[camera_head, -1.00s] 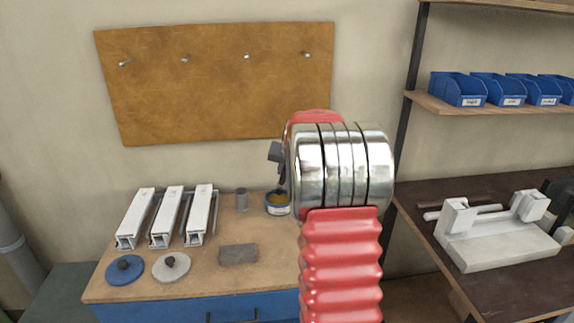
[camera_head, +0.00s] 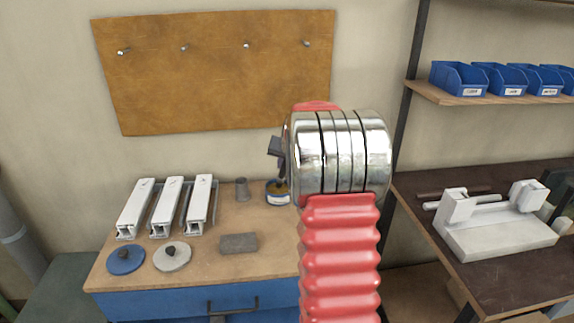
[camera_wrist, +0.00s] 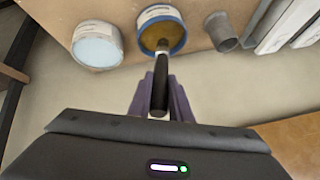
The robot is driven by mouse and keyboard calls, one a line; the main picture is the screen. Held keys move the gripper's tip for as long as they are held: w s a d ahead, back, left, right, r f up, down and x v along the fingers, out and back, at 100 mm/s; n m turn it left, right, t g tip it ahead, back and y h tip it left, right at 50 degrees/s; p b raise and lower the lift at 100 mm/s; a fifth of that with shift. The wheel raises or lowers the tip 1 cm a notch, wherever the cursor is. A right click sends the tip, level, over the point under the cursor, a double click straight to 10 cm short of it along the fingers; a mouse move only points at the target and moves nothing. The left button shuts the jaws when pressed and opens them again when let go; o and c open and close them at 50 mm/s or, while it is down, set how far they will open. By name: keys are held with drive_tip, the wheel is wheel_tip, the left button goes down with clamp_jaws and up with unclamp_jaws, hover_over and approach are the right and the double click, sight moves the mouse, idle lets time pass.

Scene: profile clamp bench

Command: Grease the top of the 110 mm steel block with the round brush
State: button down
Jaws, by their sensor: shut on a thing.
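My gripper (camera_wrist: 160,97) is shut on the dark handle of the brush (camera_wrist: 160,75), between its purple fingers. The brush's far end is over the mouth of a blue-rimmed tin (camera_wrist: 179,22) with brownish grease in it; I cannot tell if it touches the grease. In the head view my gripper (camera_head: 276,148) is mostly hidden behind my wrist, just above this tin (camera_head: 278,198). A grey rectangular block (camera_head: 238,243), seemingly the steel block, lies flat on the bench top, left of and nearer than the tin. Any grease on it cannot be made out.
A grey cup (camera_head: 242,189) stands left of the tin. Several white profiles (camera_head: 167,206) lie further left, with a blue knobbed disc (camera_head: 125,261) and a pale one (camera_head: 172,258) in front. The wrist view shows another can (camera_wrist: 98,46). A white clamp fixture (camera_head: 490,232) stands right.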

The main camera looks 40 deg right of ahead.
drive_tip(key=shift+f, duration=0.6)
idle(1.1)
drive_tip(key=shift+r, duration=3.55)
